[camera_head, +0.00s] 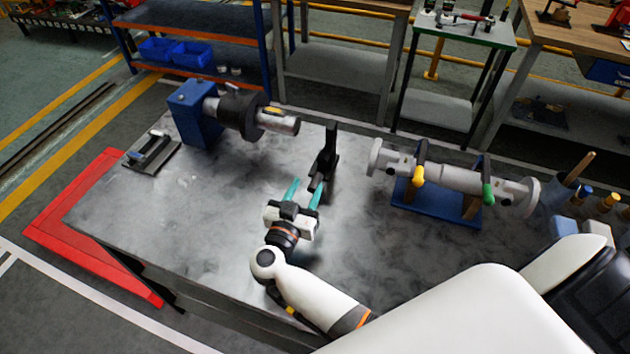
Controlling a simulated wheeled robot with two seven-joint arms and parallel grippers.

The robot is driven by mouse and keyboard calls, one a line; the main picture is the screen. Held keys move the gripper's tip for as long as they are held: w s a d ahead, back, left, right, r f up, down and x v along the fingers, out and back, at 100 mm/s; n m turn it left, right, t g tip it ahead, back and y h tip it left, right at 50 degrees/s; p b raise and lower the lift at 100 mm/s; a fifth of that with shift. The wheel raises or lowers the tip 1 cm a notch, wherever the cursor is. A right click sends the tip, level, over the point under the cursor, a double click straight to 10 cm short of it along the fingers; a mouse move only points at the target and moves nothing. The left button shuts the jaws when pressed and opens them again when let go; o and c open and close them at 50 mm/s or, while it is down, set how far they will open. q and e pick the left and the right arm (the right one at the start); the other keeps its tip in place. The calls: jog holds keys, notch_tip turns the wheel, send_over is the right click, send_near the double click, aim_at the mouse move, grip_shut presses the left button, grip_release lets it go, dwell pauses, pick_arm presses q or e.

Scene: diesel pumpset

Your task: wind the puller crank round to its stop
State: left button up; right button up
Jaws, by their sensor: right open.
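A black upright bracket (329,152) with a dark rod-like part low at its front stands mid-table. It may be the puller with its crank, but I cannot tell for sure. My right gripper (304,187) has teal fingers spread apart and pointing at the bracket. It is open, with nothing seen between the fingers. The right fingertip is close to the bracket's lower front part; whether they touch is unclear. My left gripper is not in view.
A blue block (194,115) with a dark ring and metal shaft stands at the table's back left, beside a small dark plate (152,152). A grey flanged pipe (455,178) with yellow and green handles rests on a blue stand at right. The table's front left is clear.

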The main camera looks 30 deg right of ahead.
aim_at(316, 182)
jog(key=f, duration=0.5)
jog(key=shift+w+d+f, duration=0.15)
jog(key=shift+w+f, duration=0.05)
jog(key=shift+f, duration=0.05)
jog(key=x, duration=0.7)
jog(key=shift+r+p, duration=0.15)
jog(key=shift+p, duration=0.15)
grip_shut()
